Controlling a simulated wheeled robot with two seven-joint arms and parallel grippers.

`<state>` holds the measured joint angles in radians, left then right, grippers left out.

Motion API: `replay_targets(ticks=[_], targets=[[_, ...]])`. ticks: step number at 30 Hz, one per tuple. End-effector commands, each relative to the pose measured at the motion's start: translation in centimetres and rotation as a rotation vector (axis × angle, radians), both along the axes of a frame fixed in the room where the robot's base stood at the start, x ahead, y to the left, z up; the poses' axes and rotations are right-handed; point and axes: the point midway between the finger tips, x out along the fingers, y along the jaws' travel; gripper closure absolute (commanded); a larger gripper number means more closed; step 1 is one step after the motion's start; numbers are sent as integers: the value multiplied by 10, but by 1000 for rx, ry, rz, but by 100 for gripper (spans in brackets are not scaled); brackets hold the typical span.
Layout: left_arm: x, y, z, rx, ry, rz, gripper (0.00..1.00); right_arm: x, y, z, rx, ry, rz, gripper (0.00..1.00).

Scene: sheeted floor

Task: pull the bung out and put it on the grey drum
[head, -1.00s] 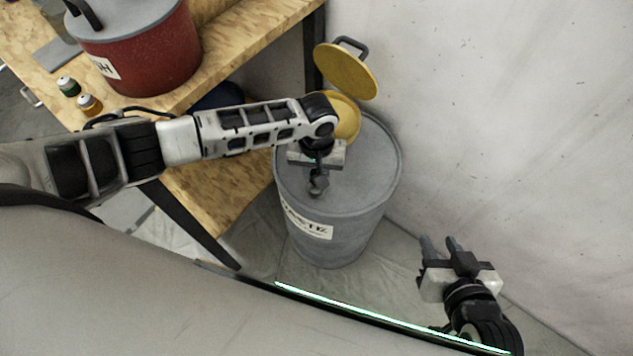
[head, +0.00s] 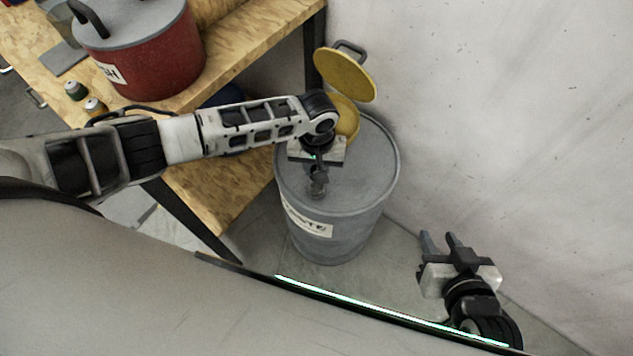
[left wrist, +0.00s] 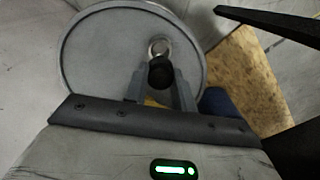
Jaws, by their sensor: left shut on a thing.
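The grey drum (head: 365,185) stands on the floor by the wall, with a white label on its side. My left gripper (head: 318,188) is over the near part of its top. In the left wrist view, its fingers (left wrist: 160,90) are shut on the black knob of the bung (left wrist: 160,72). A pale ring (left wrist: 160,47) shows on the drum top just beyond the knob. I cannot tell whether the bung still sits in its hole. My right gripper (head: 438,243) is open and empty, to the right of the drum.
A yellow container (head: 347,118) with its yellow lid (head: 345,74) raised is at the drum's far side, close to my left gripper. A wooden bench (head: 245,60) at left bears a red pot (head: 160,60) and small bottles. The wall is close on the right.

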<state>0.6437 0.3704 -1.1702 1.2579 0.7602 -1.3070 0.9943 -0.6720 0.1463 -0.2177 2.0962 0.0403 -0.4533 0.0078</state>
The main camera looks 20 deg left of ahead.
Motion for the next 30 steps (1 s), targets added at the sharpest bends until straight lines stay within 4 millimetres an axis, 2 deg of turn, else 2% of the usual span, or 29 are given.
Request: replay_targets(ticks=[5, 15, 30], targets=[[0, 0, 13, -1, 1, 0, 100, 0, 0, 15, 0, 0, 0, 66], [0, 0, 28, 0, 1, 0, 100, 0, 0, 15, 0, 0, 0, 66], [0, 0, 30, 0, 1, 0, 100, 0, 0, 15, 0, 0, 0, 66]])
